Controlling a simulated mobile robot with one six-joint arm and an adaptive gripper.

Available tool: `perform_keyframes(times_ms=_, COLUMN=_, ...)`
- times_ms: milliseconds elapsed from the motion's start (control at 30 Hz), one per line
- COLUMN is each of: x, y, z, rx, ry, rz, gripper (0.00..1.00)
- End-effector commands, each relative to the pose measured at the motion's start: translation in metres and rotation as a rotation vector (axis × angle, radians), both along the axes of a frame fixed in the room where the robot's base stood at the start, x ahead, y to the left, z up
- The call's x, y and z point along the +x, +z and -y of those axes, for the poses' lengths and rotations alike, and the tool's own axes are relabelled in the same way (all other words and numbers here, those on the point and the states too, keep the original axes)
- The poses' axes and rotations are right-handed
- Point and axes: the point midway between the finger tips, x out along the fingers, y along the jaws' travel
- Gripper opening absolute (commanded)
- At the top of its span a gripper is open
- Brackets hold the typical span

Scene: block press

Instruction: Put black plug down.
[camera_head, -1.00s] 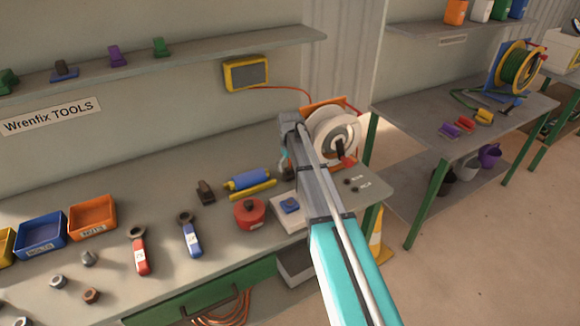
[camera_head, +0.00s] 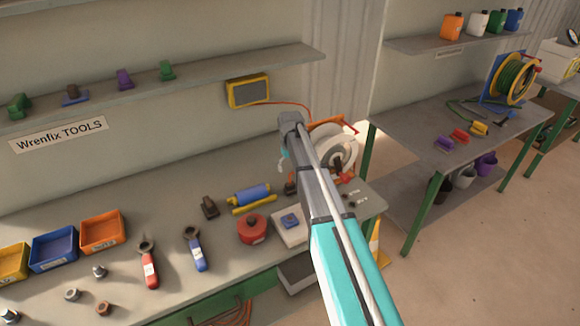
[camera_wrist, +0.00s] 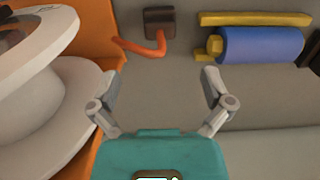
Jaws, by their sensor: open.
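The black plug (camera_wrist: 160,22) is a dark block with a red-orange cable curving off its lower side to the left. In the wrist view it rests on the grey bench top, beyond my fingertips and apart from them. In the head view the plug (camera_head: 290,187) shows small and dark beside my arm, between the reel and the blue roller. My gripper (camera_wrist: 160,76) has its two fingers spread wide with nothing between them. In the head view my gripper (camera_head: 283,163) is above the bench, partly hidden by my arm.
The white reel (camera_wrist: 55,110) with its orange stand is close on the left in the wrist view. The blue roller (camera_wrist: 262,45) and a yellow bar (camera_wrist: 255,19) lie to the right. A red round tin (camera_head: 253,229) and a white pad (camera_head: 288,232) are nearer the bench edge.

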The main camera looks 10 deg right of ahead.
Motion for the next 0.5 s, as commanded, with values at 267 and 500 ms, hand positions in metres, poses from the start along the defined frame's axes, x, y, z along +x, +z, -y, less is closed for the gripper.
perform_keyframes(times_ms=267, x=0.0, y=0.0103, z=0.0002, rx=0.0, ry=0.0, rz=0.0, gripper=1.0)
perform_keyframes(times_ms=500, x=-0.0001, y=0.0101, z=0.0003, rx=0.0, ry=0.0, rz=0.0, gripper=1.0)
